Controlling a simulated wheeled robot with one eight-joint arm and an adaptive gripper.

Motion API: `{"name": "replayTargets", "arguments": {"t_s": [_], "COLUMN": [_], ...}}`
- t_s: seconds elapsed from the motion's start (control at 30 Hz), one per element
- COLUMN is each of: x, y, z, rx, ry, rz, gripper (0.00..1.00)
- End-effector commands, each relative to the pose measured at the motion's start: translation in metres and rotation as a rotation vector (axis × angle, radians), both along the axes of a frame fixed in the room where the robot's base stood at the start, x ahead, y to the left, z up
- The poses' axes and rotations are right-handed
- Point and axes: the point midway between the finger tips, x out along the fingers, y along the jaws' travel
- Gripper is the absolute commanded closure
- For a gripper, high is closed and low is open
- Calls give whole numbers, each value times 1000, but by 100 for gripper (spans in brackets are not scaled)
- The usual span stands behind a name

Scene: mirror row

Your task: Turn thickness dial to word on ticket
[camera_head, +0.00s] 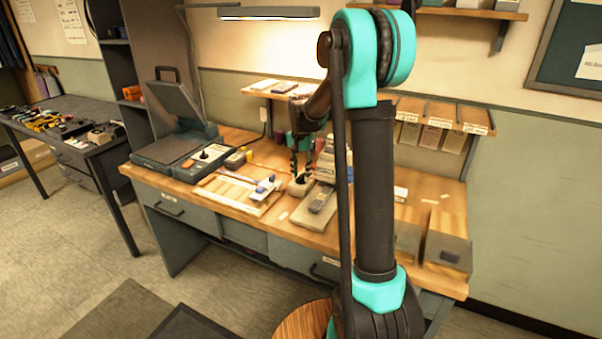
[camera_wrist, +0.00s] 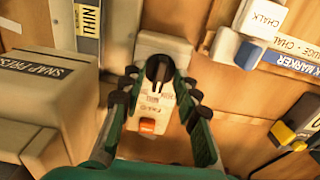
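A black dial knob (camera_wrist: 159,68) sits on a pale device (camera_wrist: 165,42) in the wrist view, with small print below it and an orange patch near the bottom. The print is too small to read surely. My gripper (camera_wrist: 160,78) is open, one finger on each side of the knob, with gaps showing on both sides. In the head view my gripper (camera_head: 301,146) points down over the workbench (camera_head: 262,208), above a small pale object with a dark centre (camera_head: 299,186). I cannot tell which paper is the ticket.
Items labelled CHALK (camera_wrist: 265,20) and MARKER (camera_wrist: 262,58) lie to the right. In the head view, a grey hinged machine (camera_head: 178,148) stands at the bench's left, and tags (camera_head: 430,136) hang under a shelf.

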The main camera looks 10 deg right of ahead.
Motion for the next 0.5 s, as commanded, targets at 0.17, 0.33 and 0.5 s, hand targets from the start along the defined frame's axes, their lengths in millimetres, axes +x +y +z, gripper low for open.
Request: {"name": "replayTargets", "arguments": {"t_s": [0.17,0.33,0.5], "x": [0,0,0], "y": [0,0,0], "z": [0,0,0], "rx": [0,0,0], "ry": [0,0,0], "rz": [0,0,0], "gripper": [69,83,100]}}
